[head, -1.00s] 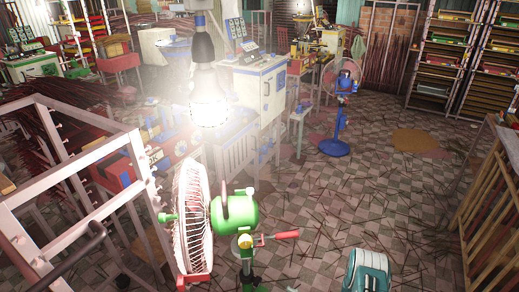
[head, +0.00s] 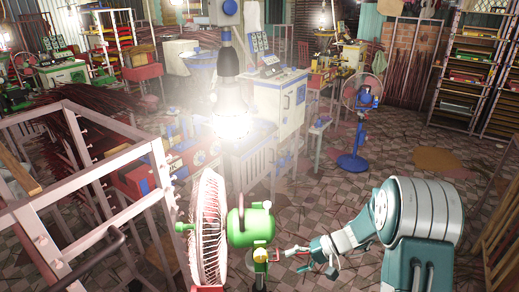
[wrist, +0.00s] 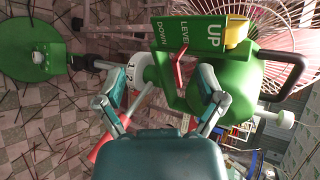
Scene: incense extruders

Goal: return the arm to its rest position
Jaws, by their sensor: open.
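My gripper (head: 306,262) is at the end of my teal arm, low in the head view, just right of the green fan motor (head: 250,226). In the wrist view its two fingers (wrist: 163,78) stand apart with nothing clamped between them. Beyond them is the green fan body (wrist: 232,82) with a plate marked UP, LEVEL and DOWN. A thin red lever (wrist: 180,68) shows in the gap between the fingertips; I cannot tell how far beyond them it lies. My arm is folded low and reaches left from its large teal joint (head: 420,210).
The fan's wire cage (head: 208,230) stands left of my gripper, with a pale metal frame (head: 85,160) farther left. A blue fan (head: 358,130) and a white cabinet (head: 280,105) stand behind. Littered tiled floor (head: 400,165) lies open beyond my arm.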

